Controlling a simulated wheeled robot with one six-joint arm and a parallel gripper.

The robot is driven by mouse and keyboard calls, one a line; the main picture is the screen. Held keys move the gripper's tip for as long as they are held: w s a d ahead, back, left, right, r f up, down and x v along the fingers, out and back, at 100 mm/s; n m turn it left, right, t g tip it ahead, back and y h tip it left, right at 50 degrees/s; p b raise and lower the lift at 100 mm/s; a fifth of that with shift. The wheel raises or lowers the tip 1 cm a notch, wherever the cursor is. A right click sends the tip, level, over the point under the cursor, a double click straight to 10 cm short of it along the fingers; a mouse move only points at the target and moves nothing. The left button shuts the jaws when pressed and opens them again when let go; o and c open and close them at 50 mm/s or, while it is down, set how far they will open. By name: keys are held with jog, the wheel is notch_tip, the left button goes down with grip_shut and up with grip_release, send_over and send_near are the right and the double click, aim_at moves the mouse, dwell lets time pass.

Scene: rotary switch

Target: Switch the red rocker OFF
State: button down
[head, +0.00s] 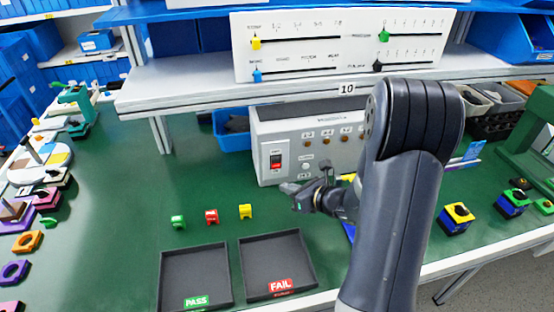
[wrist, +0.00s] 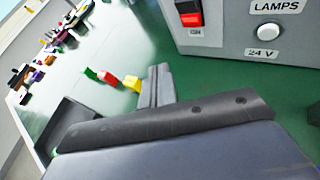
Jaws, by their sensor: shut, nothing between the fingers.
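The red rocker (head: 276,161) sits in a dark frame at the left of the front face of a grey control box (head: 262,134) in the head view. In the wrist view the rocker (wrist: 191,19) shows at the top, cut by the frame edge, with a small label below it. Its tilt is hard to tell. My gripper (head: 288,188) is shut and empty, in front of the box and below the rocker, apart from it.
A white round button (wrist: 269,32) is right of the rocker. Green (head: 178,222), red (head: 211,216) and yellow (head: 245,211) small blocks lie on the green table. Black PASS (head: 165,268) and FAIL (head: 309,262) trays stand in front. A shelf (head: 190,82) runs above the box.

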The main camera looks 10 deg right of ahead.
jog(key=p, duration=0.2)
send_near(273, 164)
jog(key=shift+s+a+x, duration=0.15)
jog(key=shift+x, duration=1.05)
jog(key=shift+s+a+x, duration=0.15)
jog(key=shift+x, duration=1.1)
jog(key=shift+f, duration=0.2)
jog(key=shift+w+b, duration=0.3)
jog(key=shift+w, duration=0.1)
jog(key=shift+w+r, duration=0.1)
jog(key=shift+w, duration=0.2)
dwell(0.3)
jog(key=shift+s+b, duration=0.45)
jog(key=shift+s, duration=0.3)
